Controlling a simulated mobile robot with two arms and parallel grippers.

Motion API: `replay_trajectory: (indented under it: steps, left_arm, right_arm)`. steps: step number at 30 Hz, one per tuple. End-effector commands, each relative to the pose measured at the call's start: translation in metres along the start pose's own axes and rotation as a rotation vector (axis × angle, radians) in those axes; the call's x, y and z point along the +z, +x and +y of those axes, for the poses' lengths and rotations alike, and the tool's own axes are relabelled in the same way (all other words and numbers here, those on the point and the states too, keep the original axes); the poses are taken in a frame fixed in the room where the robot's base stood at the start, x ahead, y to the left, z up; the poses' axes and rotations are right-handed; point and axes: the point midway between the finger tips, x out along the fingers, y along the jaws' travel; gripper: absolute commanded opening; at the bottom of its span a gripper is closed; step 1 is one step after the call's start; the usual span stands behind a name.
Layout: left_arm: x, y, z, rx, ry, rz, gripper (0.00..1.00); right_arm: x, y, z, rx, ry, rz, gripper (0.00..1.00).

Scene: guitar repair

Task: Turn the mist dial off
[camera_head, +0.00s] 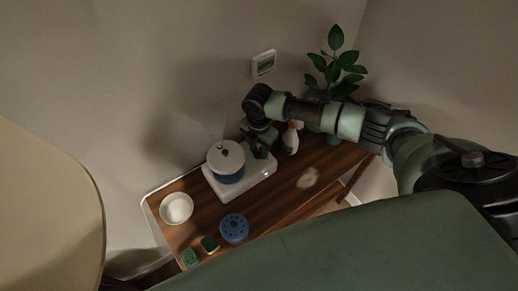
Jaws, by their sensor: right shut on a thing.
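The humidifier (226,161) stands on the wooden table, with a white cap, a blue tank and a flat white base (232,190). A small bluish light shows at the base's right front. My right arm comes in from the right, over the table. My right gripper (261,151) points down at the right part of the base, beside the tank. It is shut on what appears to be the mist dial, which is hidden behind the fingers. The dial's setting cannot be seen. My left gripper is not in view.
On the wooden table (275,200) are a white bowl (176,208), a blue round holed piece (234,228), green items (210,243) and a white spray bottle (290,139). A plant (337,68) stands behind my arm. A wall meter (263,64) hangs above.

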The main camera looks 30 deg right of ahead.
Motion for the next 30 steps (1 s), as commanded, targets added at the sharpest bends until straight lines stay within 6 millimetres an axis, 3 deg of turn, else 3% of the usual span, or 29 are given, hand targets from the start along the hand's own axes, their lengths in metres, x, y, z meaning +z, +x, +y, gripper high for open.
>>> replay_trajectory:
  steps: [15,30]
  left_arm:
    - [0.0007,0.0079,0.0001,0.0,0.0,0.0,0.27]
    - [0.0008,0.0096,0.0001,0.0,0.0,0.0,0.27]
  right_arm:
    - [-0.001,-0.0007,0.0015,0.004,-0.398,0.002,0.0]
    - [-0.0012,-0.0011,0.0012,0.003,-0.511,0.002,0.0]
